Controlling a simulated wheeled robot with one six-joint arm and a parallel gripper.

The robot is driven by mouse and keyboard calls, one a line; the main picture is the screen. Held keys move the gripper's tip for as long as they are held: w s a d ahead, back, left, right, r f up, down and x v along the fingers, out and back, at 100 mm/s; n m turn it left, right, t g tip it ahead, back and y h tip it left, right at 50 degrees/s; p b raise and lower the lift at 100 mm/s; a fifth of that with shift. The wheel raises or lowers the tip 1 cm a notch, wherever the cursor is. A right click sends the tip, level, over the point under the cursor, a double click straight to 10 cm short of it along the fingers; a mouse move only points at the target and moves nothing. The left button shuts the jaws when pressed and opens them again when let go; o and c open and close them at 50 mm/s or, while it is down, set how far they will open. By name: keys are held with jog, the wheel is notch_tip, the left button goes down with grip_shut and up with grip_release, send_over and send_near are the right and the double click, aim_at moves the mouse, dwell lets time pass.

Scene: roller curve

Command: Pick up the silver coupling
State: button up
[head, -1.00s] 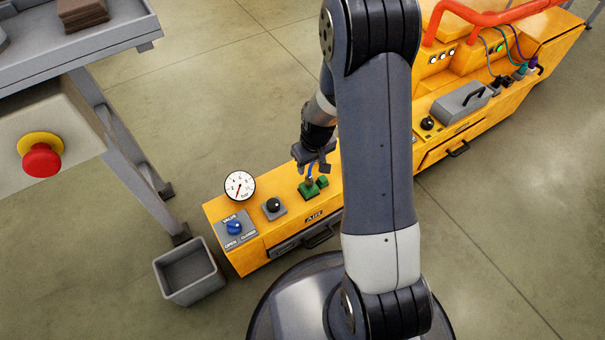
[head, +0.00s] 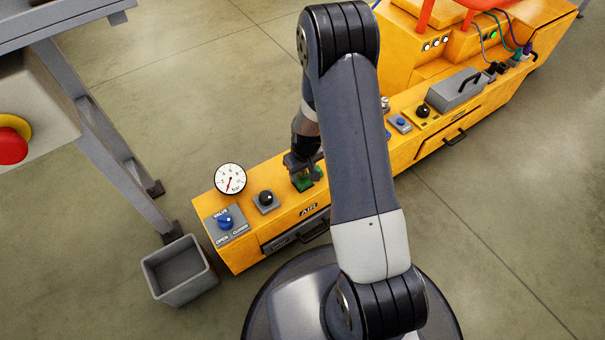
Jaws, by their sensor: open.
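My gripper (head: 303,168) is open and low over a green block (head: 303,184) on the top of the yellow cabinet (head: 262,228). Its jaws hide the upper part of the block and whatever stands in it. I cannot make out the silver coupling for certain between the jaws.
A gauge (head: 230,178), a black knob (head: 265,198) and a blue valve knob (head: 225,222) sit left of the green block. A grey bin (head: 180,270) stands on the floor. A grey bench with a red button (head: 10,146) is at left. My arm hides the cabinet's middle.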

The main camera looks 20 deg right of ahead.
grip_shut()
dwell(0.5)
jog(key=shift+r, duration=0.1)
notch_tip(320, 180, up, 10)
jog(key=p, duration=0.4)
jog(key=shift+f, duration=0.2)
jog(key=shift+f+b, duration=1)
jog(key=shift+f, duration=0.2)
